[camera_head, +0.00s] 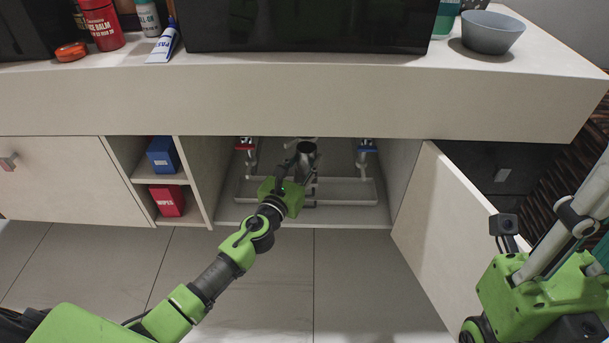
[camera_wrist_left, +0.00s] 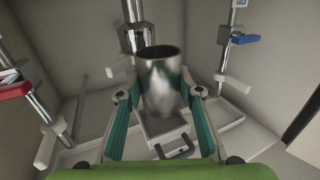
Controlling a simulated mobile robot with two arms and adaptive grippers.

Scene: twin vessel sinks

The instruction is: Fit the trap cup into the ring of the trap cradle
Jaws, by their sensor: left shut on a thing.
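My left gripper (camera_head: 297,170) reaches into the open cabinet under the counter. In the left wrist view, its teal fingers (camera_wrist_left: 160,98) are shut on the trap cup (camera_wrist_left: 161,80), a shiny metal cylinder with an open top. The cup stands roughly upright between the fingers and also shows in the head view (camera_head: 306,152). A vertical metal pipe (camera_wrist_left: 134,38) rises behind the cup. I cannot make out the trap cradle's ring for certain; the cup and fingers cover part of that area.
A shallow pale tray (camera_head: 354,191) lies on the cabinet floor. A red-handled valve (camera_head: 245,147) is on the left and a blue-handled valve (camera_head: 367,148) on the right. The open door (camera_head: 455,235) bounds the right side. Shelves with blue (camera_head: 163,156) and red (camera_head: 167,200) boxes stand left.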

